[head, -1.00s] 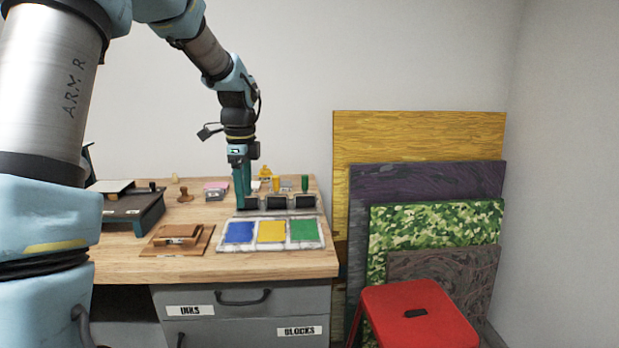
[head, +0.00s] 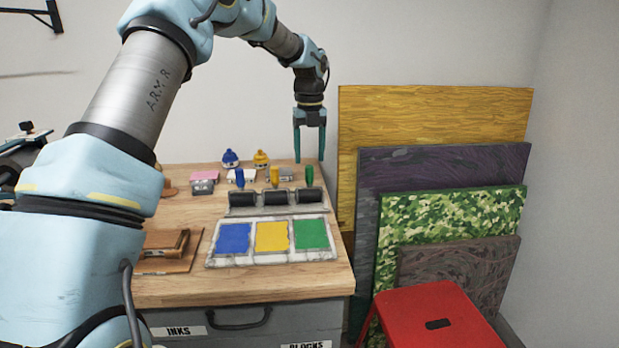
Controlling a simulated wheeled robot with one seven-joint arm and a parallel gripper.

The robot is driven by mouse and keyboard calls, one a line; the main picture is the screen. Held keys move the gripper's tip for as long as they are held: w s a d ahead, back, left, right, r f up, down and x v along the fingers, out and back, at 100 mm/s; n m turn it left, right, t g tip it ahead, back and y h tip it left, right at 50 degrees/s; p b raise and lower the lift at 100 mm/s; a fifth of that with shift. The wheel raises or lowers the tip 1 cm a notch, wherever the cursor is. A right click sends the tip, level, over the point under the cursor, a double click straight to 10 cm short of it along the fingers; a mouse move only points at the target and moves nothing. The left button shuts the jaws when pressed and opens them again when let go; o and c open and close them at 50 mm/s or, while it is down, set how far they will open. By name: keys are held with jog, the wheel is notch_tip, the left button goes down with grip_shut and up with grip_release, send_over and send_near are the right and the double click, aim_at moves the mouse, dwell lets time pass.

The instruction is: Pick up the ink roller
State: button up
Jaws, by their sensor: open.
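Three ink rollers stand in a row on a grey rack (head: 270,210) with their handles up. The blue-handled roller (head: 240,178) is at left, the yellow-handled roller (head: 275,177) in the middle and the green-handled roller (head: 309,175) at right. Their dark cylinders face me. My gripper (head: 309,157) is open and empty, pointing down. In the picture its fingertips straddle the line of the green handle, just above the handle's top. I cannot tell its exact depth.
An ink tray (head: 212,262) with blue, yellow and green pads lies in front of the rack. Blue (head: 230,158) and yellow (head: 261,158) bottles stand behind. A wooden block press (head: 168,248) sits left. A red stool (head: 430,310) and leaning boards (head: 440,115) are right.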

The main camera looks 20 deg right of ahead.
aim_at(309, 166)
jog(key=shift+f+p, duration=1.15)
jog(key=shift+f, duration=1.8)
grip_shut()
jog(key=shift+w, duration=0.1)
